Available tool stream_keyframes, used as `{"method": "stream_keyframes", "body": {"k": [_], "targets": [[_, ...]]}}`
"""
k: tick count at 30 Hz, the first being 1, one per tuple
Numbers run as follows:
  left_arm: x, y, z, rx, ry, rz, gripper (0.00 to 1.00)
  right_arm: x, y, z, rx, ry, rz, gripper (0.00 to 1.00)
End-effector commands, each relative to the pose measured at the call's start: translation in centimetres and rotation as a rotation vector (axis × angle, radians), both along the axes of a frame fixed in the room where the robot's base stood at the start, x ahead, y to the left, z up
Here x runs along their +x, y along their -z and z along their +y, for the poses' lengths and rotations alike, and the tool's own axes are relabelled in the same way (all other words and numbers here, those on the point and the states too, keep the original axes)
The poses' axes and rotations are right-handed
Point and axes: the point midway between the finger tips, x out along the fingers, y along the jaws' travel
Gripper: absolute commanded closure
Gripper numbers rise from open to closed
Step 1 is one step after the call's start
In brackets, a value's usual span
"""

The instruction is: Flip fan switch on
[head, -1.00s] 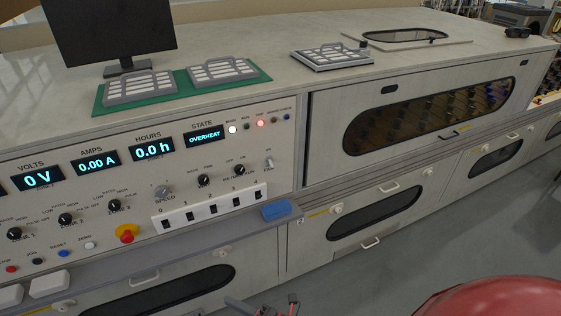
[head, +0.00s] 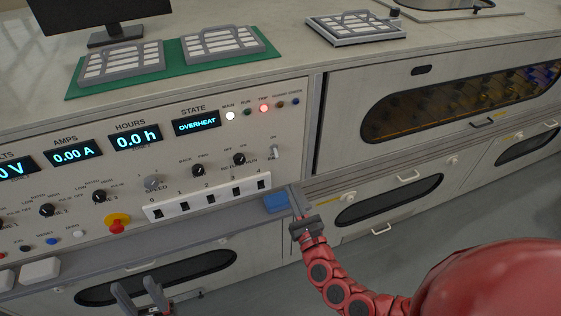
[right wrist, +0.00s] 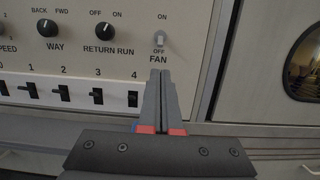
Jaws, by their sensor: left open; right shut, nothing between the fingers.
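The fan switch (head: 275,152) is a small pale toggle at the right end of the control panel. In the right wrist view the fan switch (right wrist: 160,39) sits between ON above and OFF below; its lever looks low, near OFF, but its exact tilt is hard to tell. My right gripper (head: 297,190) is shut and empty, in front of the panel, below and slightly right of the switch. In the right wrist view its closed fingertips (right wrist: 160,73) appear just under the FAN label. My left gripper (head: 136,284) is open and empty at the bottom left, below the panel ledge.
The STATE display (head: 197,124) reads OVERHEAT. A row of numbered rocker switches (head: 211,198) and the return run knob (right wrist: 104,32) lie left of the fan switch. A blue block (head: 277,202) rests on the ledge by my right gripper. A red emergency button (head: 117,222) is further left.

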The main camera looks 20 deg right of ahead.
Motion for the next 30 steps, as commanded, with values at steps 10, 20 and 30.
{"method": "stream_keyframes", "body": {"k": [10,20,30], "targets": [[0.0,-0.4,0.0,0.000,0.000,0.000,0.50,1.7,-0.7,0.1,0.004,0.001,-0.005,1.00],[0.0,-1.1,0.0,0.000,0.000,0.000,0.50,7.4,-1.6,0.2,0.006,0.003,-0.003,1.00],[0.0,-1.1,0.0,0.000,0.000,0.000,0.50,9.9,-1.8,0.3,0.004,0.000,0.001,1.00]]}}
